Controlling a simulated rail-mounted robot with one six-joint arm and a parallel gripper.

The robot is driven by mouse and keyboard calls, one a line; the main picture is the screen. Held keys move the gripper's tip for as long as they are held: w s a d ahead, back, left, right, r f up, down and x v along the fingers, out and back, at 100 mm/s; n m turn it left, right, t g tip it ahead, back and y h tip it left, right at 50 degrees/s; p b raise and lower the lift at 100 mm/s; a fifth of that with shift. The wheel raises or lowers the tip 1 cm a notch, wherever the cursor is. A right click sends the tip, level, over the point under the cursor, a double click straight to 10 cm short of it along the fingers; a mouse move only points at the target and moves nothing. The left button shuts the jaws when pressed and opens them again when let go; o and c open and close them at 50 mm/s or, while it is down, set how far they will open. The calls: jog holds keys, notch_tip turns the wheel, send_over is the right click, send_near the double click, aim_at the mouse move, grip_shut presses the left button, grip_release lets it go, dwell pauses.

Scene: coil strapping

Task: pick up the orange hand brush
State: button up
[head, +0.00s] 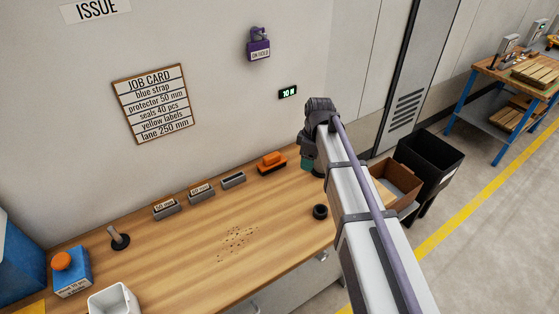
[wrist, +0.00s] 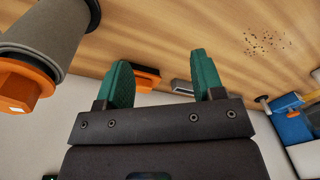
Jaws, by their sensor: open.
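The orange hand brush (head: 271,160) lies on the wooden bench near the wall, orange body on top and dark bristles below. In the wrist view the brush (wrist: 147,78) shows beyond the left finger, which hides part of it. My gripper (wrist: 160,60) is open, with its two teal fingers apart and nothing between them. In the head view my gripper (head: 307,164) is mostly hidden by my arm; a bit of teal shows just right of the brush, apart from it.
Grey label holders (head: 200,195) stand left of the brush. A black ring (head: 320,212) lies near the bench's front edge, and brown crumbs (head: 237,241) lie mid-bench. A cardboard box (head: 396,183) and black bin (head: 430,158) stand right. A grey cylinder (wrist: 45,40) looms close in the wrist view.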

aim_at(272, 156)
jog(key=w+a+n, duration=1.1)
jog(key=w+a, duration=0.1)
jog(key=w, duration=0.1)
jog(key=shift+g+y, duration=0.3)
jog(key=f+b, duration=0.7)
jog(key=a+f+b, duration=0.1)
jog(key=f+b, duration=0.3)
jog(key=shift+s+f+b, duration=0.3)
jog(key=shift+f, duration=0.05)
jog(key=shift+r, duration=0.25)
jog(key=c, duration=1)
jog(key=shift+c, duration=0.2)
